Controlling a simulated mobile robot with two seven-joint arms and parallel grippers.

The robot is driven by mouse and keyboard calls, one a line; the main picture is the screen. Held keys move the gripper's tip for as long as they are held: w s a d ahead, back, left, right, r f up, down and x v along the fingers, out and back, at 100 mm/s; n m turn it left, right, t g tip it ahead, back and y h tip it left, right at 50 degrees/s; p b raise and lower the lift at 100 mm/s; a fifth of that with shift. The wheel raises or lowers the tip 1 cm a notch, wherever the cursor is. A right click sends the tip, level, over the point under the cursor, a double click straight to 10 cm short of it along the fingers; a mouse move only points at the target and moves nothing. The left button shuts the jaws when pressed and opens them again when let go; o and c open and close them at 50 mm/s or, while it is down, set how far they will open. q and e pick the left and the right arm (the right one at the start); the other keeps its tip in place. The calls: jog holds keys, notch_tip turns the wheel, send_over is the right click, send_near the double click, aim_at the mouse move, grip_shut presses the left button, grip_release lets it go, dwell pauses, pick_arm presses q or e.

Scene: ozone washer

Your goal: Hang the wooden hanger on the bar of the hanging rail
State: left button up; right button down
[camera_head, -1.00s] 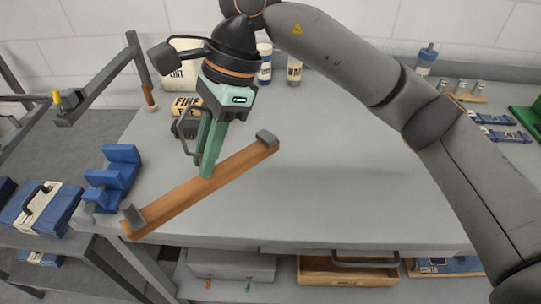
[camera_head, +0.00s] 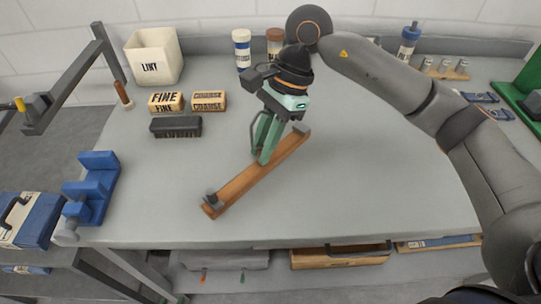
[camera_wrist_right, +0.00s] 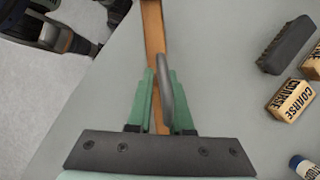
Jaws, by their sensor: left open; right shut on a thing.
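The wooden hanger (camera_head: 240,185) is a brown bar with grey end clips and a grey wire hook. It slants over the grey bench in the head view; whether it touches the bench I cannot tell. My right gripper (camera_head: 264,157) points down and is shut on the hanger near its middle, the hook beside the green fingers. In the right wrist view the bar (camera_wrist_right: 153,32) runs away between the fingers, with the hook (camera_wrist_right: 165,88) in front. The grey bar of the hanging rail (camera_head: 66,82) is at upper left, apart from the hanger. My left gripper is not in view.
A blue vise (camera_head: 92,190) stands at the bench's left edge. A white LINT bin (camera_head: 153,56), FINE block (camera_head: 166,102), COARSE block (camera_head: 209,101) and dark brush (camera_head: 175,127) lie behind left. Bottles (camera_head: 242,50) stand at the back. The bench's right middle is clear.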

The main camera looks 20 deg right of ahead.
aim_at(271, 159)
jog(key=shift+w+d+f, duration=0.1)
jog(key=shift+d+f, duration=0.35)
jog(key=shift+f, duration=0.1)
jog(key=f, duration=0.1)
jog(key=f+p, duration=0.1)
jog(key=f, duration=0.1)
jog(key=shift+d, duration=0.35)
jog(key=shift+f, duration=0.35)
jog(key=shift+f, duration=0.2)
jog(key=c, duration=0.8)
grip_release()
jog(key=shift+r, duration=0.1)
